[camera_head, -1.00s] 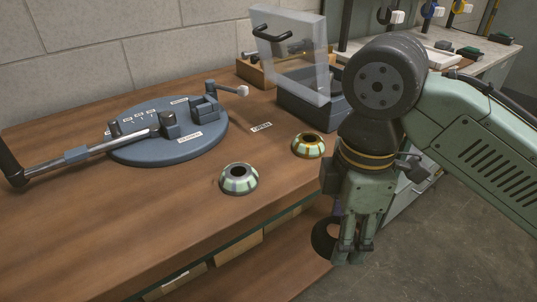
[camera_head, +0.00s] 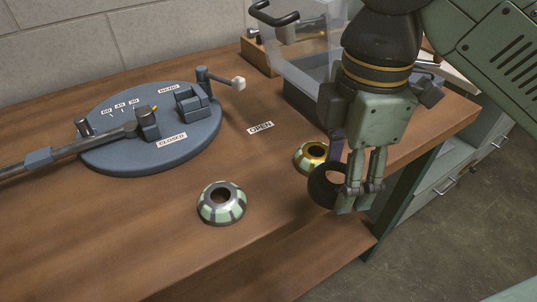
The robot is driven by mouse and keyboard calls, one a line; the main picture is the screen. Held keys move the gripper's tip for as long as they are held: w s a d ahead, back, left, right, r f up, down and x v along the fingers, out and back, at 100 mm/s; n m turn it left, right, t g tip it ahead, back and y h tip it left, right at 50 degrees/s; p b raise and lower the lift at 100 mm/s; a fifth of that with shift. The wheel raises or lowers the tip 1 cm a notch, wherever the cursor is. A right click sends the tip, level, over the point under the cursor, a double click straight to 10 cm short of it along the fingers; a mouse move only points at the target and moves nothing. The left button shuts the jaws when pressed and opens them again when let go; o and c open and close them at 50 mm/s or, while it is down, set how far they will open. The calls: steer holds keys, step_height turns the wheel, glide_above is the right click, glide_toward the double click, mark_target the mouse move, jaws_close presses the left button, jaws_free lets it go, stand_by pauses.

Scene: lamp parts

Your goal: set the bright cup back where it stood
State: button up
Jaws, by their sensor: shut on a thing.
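Two cup-like rings stand on the wooden bench (camera_head: 120,225). The silver and pale green cup (camera_head: 221,203) is at the front middle. The brass and pale green cup (camera_head: 309,157) stands behind and to the right, partly hidden by my gripper. I cannot tell which one counts as the bright cup. My gripper (camera_head: 355,200) points down near the right front edge, in front of the brass cup. It is shut on a dark round ring (camera_head: 322,186), which shows at the left of its fingers. Where the fingers meet the ring is partly hidden.
A blue-grey round fixture (camera_head: 165,150) with a long lever and labels stands at the left. A dark box (camera_head: 303,105) with a raised clear lid (camera_head: 310,60) stands at the back, near an OPEN label (camera_head: 261,128). The front left of the bench is clear.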

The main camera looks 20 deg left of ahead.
glide_above(267, 172)
steer(key=shift+d+f, duration=0.3)
steer(key=shift+f, duration=0.25)
steer(key=shift+a+f, duration=0.2)
steer(key=shift+f, duration=0.7)
steer(key=shift+a+f, duration=0.15)
steer(key=shift+f, duration=0.75)
steer(key=shift+f, duration=0.15)
steer(key=o, duration=1.3)
step_height(267, 172, up, 12)
steer(key=shift+r+p, duration=0.15)
steer(key=shift+p, duration=0.65)
